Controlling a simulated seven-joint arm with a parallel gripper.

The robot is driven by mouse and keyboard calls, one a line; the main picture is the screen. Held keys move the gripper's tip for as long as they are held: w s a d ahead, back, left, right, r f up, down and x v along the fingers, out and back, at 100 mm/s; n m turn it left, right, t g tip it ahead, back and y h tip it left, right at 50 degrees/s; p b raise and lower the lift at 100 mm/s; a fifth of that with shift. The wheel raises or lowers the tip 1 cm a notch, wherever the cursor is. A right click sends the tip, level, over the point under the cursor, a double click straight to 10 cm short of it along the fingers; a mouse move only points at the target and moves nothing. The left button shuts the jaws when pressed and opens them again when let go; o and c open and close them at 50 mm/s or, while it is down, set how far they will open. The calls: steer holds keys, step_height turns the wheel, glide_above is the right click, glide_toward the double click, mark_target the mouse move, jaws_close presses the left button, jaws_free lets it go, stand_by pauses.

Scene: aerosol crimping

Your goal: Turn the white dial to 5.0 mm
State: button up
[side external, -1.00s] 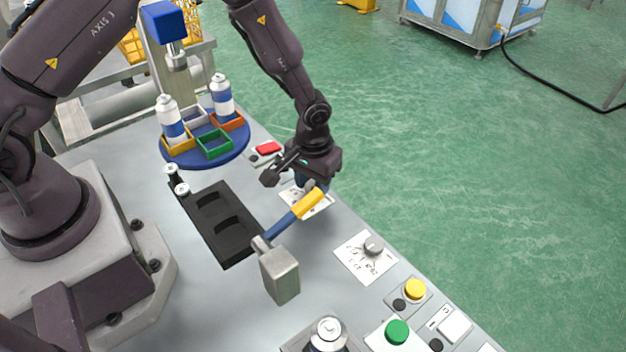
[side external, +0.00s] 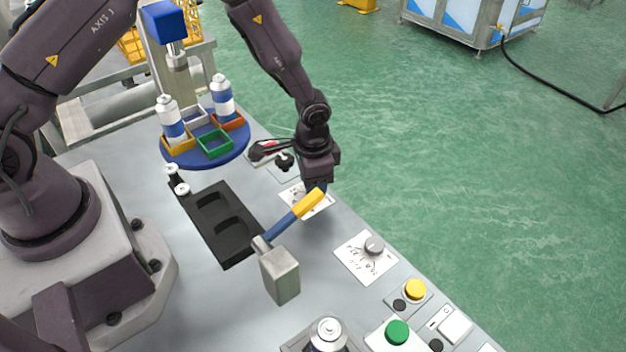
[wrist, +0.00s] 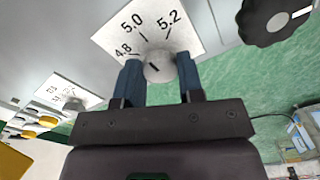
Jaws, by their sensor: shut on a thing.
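The white dial (wrist: 158,68) sits on a white scale card (wrist: 190,27) marked 4.8, 5.0 and 5.2. It is between the two blue fingers of my gripper (wrist: 160,78), which is shut on it. The dial carries a short dark line, slanted in the wrist view; which mark it points to is hard to tell. In the side view my gripper (side external: 312,190) points down at the card (side external: 321,207), and a yellow and blue handle partly covers the fingers and card.
A black knob (wrist: 272,20) with a white mark is close beside the card. The yellow and blue handle (side external: 309,204) with a grey block stands in front. A grey dial (side external: 374,245) on its own card and several buttons lie to the right.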

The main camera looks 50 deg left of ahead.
stand_by(0.3)
steer(key=o, duration=0.9)
steer(key=shift+r, duration=0.1)
step_height(320, 180, up, 13)
steer(key=shift+f, duration=0.1)
